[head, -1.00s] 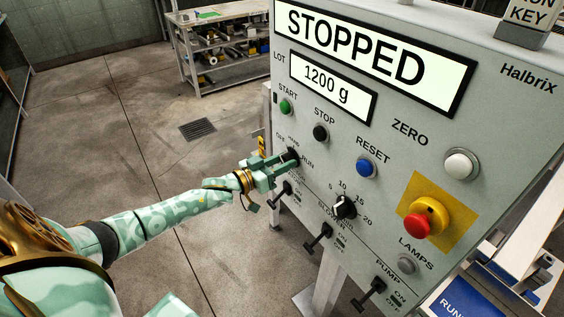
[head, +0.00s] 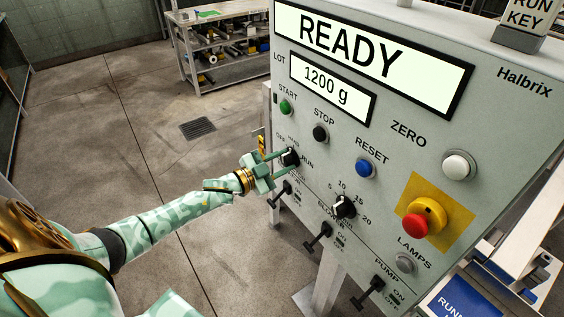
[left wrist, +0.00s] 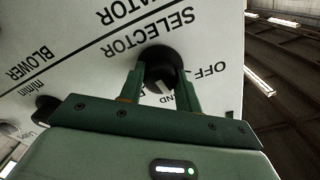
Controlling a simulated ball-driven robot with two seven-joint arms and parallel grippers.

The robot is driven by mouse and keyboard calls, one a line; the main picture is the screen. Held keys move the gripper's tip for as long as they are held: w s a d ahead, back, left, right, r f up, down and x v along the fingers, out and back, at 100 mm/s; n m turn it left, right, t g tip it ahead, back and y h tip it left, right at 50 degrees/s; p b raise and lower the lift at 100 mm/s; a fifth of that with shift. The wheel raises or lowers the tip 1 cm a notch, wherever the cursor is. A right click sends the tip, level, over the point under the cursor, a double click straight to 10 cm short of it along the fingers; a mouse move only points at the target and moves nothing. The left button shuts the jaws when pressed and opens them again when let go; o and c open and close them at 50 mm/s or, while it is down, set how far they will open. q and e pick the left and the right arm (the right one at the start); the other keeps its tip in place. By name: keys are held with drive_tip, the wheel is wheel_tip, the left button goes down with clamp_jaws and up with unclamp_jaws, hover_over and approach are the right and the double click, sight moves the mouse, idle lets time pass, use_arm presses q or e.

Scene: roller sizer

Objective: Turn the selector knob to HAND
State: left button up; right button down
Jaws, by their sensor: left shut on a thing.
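The black selector knob (head: 291,157) is at the left edge of the grey control panel (head: 400,95), among the labels OFF, HAND and RUN. My left gripper (head: 281,163) has one finger on each side of it and is shut on it. In the left wrist view the selector knob (left wrist: 161,62) sits between the fingers of my left gripper (left wrist: 160,88), and its white mark points towards the partly hidden HAND label. The display (head: 365,55) reads READY. My right gripper is not in view.
START (head: 285,107), STOP (head: 320,132) and RESET (head: 365,168) buttons sit above and right of the knob. The floor left of the panel is clear.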

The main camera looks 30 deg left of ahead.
use_arm(q)
drive_tip(key=shift+m, duration=0.8)
drive_tip(key=o, duration=1)
drive_tip(key=shift+c, duration=0.2)
drive_tip(key=p+v, duration=0.1)
drive_tip(key=v, duration=1.5)
drive_tip(key=shift+s, duration=0.25)
